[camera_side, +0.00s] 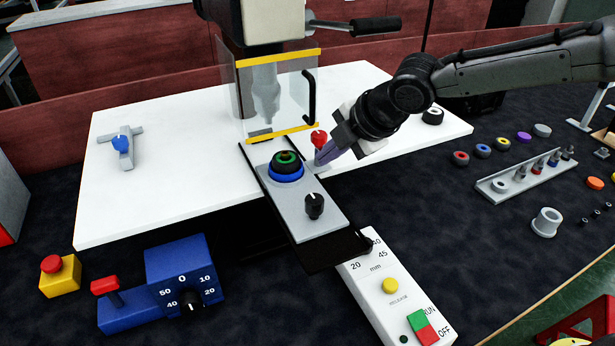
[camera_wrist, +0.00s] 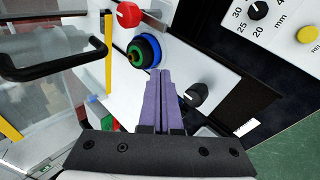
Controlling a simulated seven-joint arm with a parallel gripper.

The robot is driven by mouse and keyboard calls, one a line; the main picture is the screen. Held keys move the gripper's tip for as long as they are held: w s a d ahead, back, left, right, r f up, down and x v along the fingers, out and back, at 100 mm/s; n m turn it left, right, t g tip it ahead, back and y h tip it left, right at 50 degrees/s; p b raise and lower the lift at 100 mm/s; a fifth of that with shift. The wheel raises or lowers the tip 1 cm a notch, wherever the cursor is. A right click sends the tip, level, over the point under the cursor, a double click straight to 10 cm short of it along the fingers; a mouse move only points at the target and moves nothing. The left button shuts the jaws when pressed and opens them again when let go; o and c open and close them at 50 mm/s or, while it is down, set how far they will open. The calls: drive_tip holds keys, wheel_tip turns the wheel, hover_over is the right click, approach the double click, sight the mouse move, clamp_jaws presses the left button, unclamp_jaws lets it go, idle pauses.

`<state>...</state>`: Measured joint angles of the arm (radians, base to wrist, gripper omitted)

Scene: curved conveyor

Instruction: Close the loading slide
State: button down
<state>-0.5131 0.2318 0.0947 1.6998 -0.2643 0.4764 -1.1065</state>
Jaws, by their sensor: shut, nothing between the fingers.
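The loading slide (camera_side: 325,227) is a grey plate on a black track (camera_side: 330,250), pulled out in front of the press. It carries a blue ring (camera_side: 287,176) with a green and black part (camera_side: 286,160) on it. A black knob (camera_side: 314,205) stands near its front end. My gripper (camera_side: 322,158) is shut and empty, its purple fingers low at the slide's right edge, near a red knob (camera_side: 319,139). In the wrist view the shut fingers (camera_wrist: 161,72) point between the blue ring (camera_wrist: 147,50) and the black knob (camera_wrist: 196,94). Contact cannot be told.
The press's clear guard (camera_side: 275,95) has yellow edges and a black handle (camera_side: 309,97). A white control box (camera_side: 395,285) stands in front of the track. A blue dial unit (camera_side: 182,270) and a yellow button box (camera_side: 60,276) lie left.

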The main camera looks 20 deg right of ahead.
sight(298, 186)
drive_tip(key=n, duration=0.5)
drive_tip(key=s+d+f+n+h, duration=0.1)
drive_tip(key=n, duration=0.2)
drive_tip(key=shift+t, duration=0.4)
drive_tip(key=n, duration=0.3)
drive_tip(key=shift+s+a+n, duration=0.1)
drive_tip(key=shift+s+n, duration=0.15)
drive_tip(key=shift+n, duration=0.15)
drive_tip(key=n, duration=0.2)
drive_tip(key=shift+s+a+f+n+t, duration=0.1)
drive_tip(key=shift+s+a+n+t, duration=0.1)
drive_tip(key=shift+s+n+t, duration=0.15)
drive_tip(key=s+a+n, duration=0.1)
drive_tip(key=s+n, duration=0.1)
drive_tip(key=n, duration=0.1)
drive_tip(key=shift+a+t, duration=0.25)
drive_tip(key=shift+a, duration=0.1)
drive_tip(key=x, duration=1)
drive_tip(key=shift+a, duration=0.2)
